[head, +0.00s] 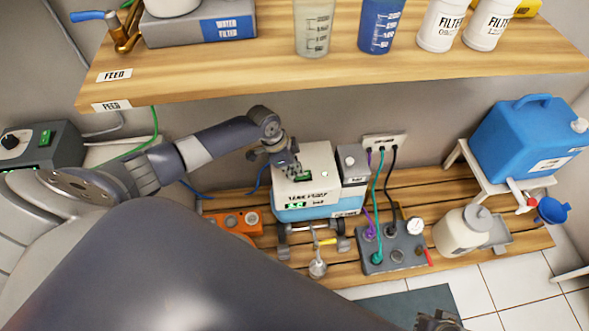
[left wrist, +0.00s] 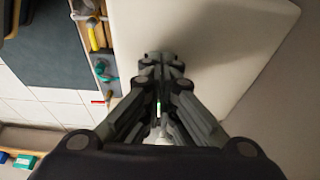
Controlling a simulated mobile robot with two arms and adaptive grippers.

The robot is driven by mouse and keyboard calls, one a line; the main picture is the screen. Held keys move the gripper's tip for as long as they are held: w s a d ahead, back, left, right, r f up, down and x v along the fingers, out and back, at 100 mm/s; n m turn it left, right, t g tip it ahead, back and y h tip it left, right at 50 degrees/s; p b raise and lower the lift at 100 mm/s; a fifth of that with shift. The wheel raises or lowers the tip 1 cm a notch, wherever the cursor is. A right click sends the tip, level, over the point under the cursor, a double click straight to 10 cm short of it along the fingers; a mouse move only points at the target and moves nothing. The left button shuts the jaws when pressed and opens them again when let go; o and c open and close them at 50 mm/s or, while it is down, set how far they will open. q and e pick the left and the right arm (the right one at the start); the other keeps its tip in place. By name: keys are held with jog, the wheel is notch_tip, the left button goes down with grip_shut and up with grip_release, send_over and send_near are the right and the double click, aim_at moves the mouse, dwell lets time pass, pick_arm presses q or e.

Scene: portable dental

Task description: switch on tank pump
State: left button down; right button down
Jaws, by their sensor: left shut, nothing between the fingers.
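The tank pump (head: 318,160) is a box with a white top and blue lower part on the wooden slatted bench, with dark lettering on its front edge. A small green patch (head: 301,177) and a pale round knob (head: 324,174) show on its top; a green-lit part shows on the front. My left gripper (head: 288,168) is shut and empty at the left part of the pump's top; I cannot tell whether it touches. In the left wrist view its fingers (left wrist: 160,65) are together over a broad white surface (left wrist: 215,50). My right gripper (head: 437,321) shows only partly at the bottom edge.
A wooden shelf (head: 330,72) with bottles overhangs the back. A grey connector box (head: 385,262) with coloured cables, a white jug (head: 460,232) and a blue canister (head: 525,135) stand to the right. An orange block (head: 236,222) lies left of the pump.

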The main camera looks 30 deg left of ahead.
pick_arm(q)
jog(key=v, duration=1.2)
